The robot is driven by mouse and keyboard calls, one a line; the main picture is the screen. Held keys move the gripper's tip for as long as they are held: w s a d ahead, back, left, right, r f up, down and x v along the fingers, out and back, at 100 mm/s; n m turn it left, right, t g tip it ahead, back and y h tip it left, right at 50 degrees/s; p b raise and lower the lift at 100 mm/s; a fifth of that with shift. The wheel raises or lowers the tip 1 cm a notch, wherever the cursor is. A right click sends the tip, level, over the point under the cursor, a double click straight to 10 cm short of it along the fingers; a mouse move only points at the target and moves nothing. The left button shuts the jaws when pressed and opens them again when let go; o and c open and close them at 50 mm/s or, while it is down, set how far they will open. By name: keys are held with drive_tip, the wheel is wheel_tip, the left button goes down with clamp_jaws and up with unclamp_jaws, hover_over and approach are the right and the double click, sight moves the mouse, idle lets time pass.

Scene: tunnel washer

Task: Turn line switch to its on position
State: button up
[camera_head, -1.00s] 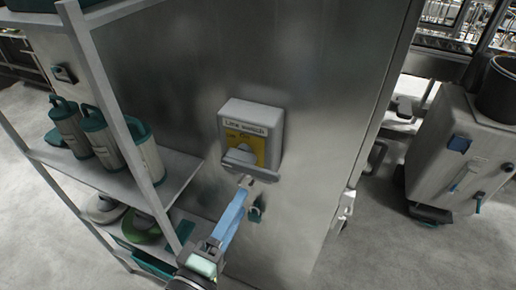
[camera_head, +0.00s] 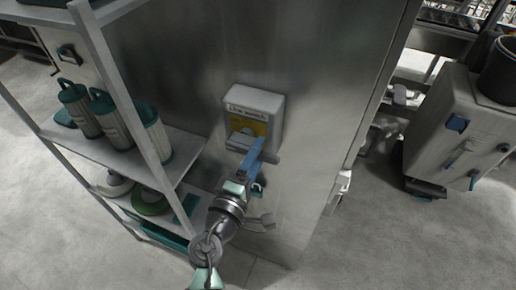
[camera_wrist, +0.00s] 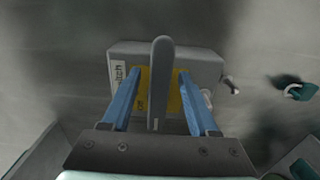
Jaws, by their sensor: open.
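The line switch (camera_head: 254,113) is a grey box with a yellow plate, mounted on the steel cabinet wall in the head view. In the wrist view the switch box (camera_wrist: 118,60) lies ahead, with its grey handle (camera_wrist: 161,75) standing out across the yellow plate (camera_wrist: 172,95). My gripper (camera_head: 258,146) is at the switch. In the wrist view my gripper (camera_wrist: 160,72) has its two blue fingers apart, one on each side of the handle, with gaps visible on both sides. In the head view the fingers hide part of the handle and plate.
A shelf rack (camera_head: 125,162) with teal-lidded canisters (camera_head: 110,122) stands close on the left. A teal padlock (camera_wrist: 299,91) hangs beside the switch. A grey cart (camera_head: 458,140) stands at the right. The floor (camera_head: 375,235) in front is clear.

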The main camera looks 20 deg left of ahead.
drive_tip(key=shift+w, duration=0.3)
clamp_jaws()
idle(1.3)
